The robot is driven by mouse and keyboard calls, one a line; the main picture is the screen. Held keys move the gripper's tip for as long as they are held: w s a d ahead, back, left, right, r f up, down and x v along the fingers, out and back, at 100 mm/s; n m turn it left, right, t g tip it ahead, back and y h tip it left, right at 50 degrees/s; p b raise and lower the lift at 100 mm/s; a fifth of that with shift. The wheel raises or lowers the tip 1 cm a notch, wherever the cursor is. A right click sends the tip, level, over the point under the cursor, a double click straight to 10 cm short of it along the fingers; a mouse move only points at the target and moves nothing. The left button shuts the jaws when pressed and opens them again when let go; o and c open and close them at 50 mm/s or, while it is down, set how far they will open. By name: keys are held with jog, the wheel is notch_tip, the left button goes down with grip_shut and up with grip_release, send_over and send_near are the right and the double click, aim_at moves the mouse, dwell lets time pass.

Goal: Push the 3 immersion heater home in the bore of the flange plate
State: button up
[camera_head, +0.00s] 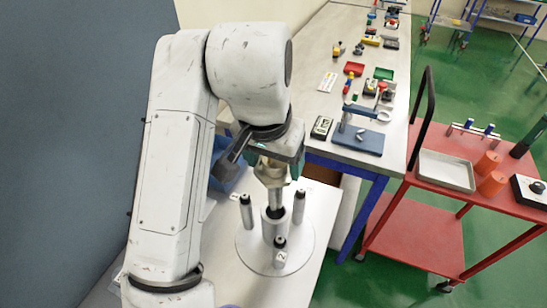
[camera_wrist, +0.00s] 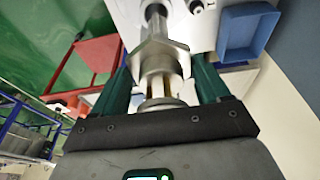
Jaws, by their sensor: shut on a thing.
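The immersion heater (camera_head: 270,174) is a metal piece with a hexagonal head and a straight rod. It stands roughly upright, its rod running down to the central boss of the round grey flange plate (camera_head: 300,255). The rod's lower end is hidden at the bore, so its depth cannot be told. In the wrist view the heater's hex head (camera_wrist: 157,63) sits between the two dark green fingers of my gripper (camera_wrist: 160,75), shut on it. My gripper (camera_head: 276,160) is above the plate in the head view. No number on the heater is readable.
Dark-topped posts (camera_head: 247,212) stand around the boss, close to the rod; one carries a "2" tag. A blue bin (camera_wrist: 247,32) is beside the plate. A long bench (camera_head: 318,80) with several parts and a red cart (camera_head: 440,165) stand to the right.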

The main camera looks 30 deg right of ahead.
aim_at(274, 204)
jog(key=shift+s+a+f+b+x, duration=0.1)
jog(key=shift+s+a+b+x, duration=0.25)
jog(key=shift+b+x, duration=1.55)
jog(key=shift+s+a+f+b+x, duration=0.2)
jog(key=shift+a+b+x, duration=0.25)
jog(key=shift+b+x, duration=1.4)
jog(key=shift+s+a+f+b+x, duration=0.1)
jog(key=shift+s+a+b+x, duration=0.6)
jog(key=shift+x, duration=2)
dwell(0.9)
jog(key=o, duration=1)
jog(key=shift+w+d, duration=0.25)
jog(key=shift+w, duration=0.05)
